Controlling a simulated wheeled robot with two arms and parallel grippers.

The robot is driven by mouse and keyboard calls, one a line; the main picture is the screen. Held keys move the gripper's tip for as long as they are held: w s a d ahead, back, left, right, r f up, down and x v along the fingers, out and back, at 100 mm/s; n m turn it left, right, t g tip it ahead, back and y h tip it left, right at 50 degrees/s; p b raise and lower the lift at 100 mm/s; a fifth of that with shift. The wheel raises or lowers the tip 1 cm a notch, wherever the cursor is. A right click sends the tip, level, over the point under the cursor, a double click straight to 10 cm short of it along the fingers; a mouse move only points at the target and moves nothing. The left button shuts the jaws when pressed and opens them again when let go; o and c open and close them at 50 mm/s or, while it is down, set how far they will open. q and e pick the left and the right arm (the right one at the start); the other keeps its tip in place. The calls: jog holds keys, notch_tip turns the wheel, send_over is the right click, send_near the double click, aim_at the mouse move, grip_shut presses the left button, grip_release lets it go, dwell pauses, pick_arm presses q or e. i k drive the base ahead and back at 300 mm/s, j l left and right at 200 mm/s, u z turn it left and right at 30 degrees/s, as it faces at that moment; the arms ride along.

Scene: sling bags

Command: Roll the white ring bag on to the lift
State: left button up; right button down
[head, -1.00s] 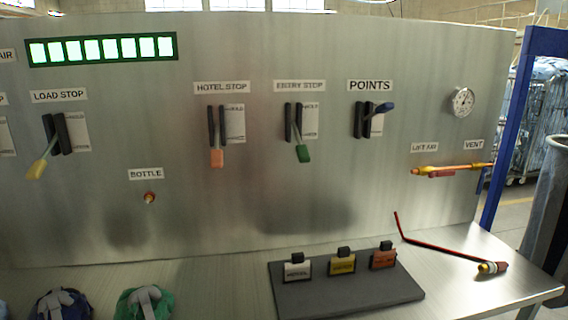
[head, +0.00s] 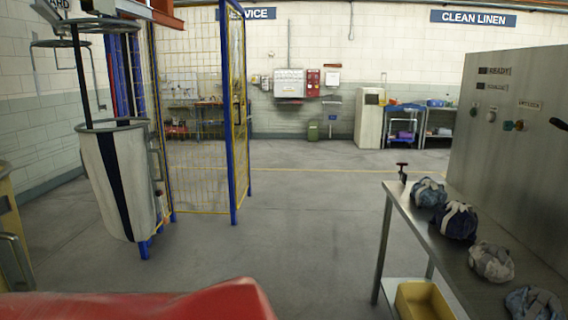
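A tall off-white bag (head: 112,185) with a dark vertical stripe hangs upright, its mouth spread by a grey ring (head: 112,124), at the left of the head view. Dark rods run up from the ring towards an overhead fitting. Directly right of the bag stands a yellow mesh enclosure (head: 190,110) with blue posts; I cannot tell whether this is the lift. The bag overlaps its near left post in the picture, and I cannot tell whether they touch. Neither of my grippers is in view.
Another ring (head: 60,43) hangs at upper left. A metal bench (head: 398,205) at right carries several bundled bags (head: 455,221), with a yellow bin (head: 422,300) below. A steel panel (head: 515,150) stands behind it. The middle floor is clear. A red surface crosses the bottom left; I cannot tell what it is.

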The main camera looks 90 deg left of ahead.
aim_at(116, 154)
jog(key=u, duration=3.6)
jog(key=i+j, duration=0.1)
jog(key=i, duration=0.65)
jog(key=i+j+z, duration=0.1)
jog(key=i, duration=0.65)
